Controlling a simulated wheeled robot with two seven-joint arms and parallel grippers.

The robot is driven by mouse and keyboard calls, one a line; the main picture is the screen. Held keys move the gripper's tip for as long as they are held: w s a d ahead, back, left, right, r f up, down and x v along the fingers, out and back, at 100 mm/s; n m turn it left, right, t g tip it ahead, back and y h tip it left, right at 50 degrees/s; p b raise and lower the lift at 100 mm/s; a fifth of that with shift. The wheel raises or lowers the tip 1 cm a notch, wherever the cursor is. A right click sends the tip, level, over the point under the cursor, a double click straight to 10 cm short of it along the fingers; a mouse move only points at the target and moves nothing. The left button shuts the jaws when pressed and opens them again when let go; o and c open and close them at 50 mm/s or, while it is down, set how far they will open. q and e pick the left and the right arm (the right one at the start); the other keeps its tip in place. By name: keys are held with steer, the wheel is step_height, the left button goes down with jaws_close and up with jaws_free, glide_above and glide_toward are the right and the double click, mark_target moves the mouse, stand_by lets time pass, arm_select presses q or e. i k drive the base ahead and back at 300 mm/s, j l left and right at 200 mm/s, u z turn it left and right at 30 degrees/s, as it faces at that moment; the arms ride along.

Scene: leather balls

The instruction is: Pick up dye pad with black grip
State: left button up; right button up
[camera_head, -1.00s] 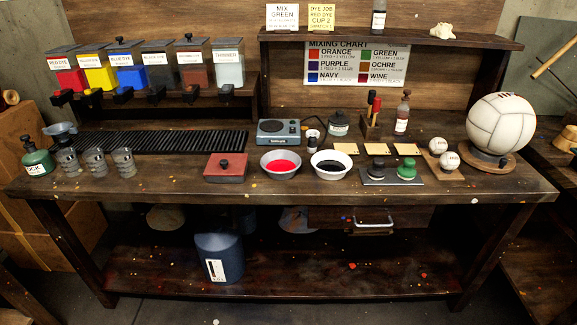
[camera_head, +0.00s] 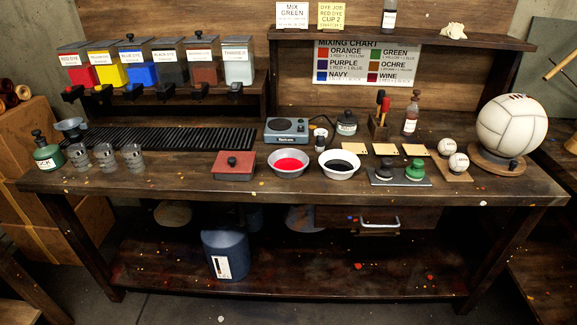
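The dye pad with the black grip (camera_head: 385,169) stands upright on a dark flat tray (camera_head: 400,181) at the right of the workbench. A second pad with a green grip (camera_head: 415,170) stands just to its right on the same tray. A white bowl of black dye (camera_head: 339,166) is to the left of the tray. Neither of my grippers is in view.
A bowl of red dye (camera_head: 288,164) and a red lidded box (camera_head: 233,166) stand further left. Pale swatches (camera_head: 384,149) lie behind the pads. Small balls (camera_head: 458,162) and a large ball (camera_head: 511,124) stand to the right. The bench's front edge (camera_head: 300,199) is clear.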

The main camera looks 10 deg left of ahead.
mark_target(384, 171)
steer(key=i+j+z, duration=0.55)
steer(key=j+z, duration=0.2)
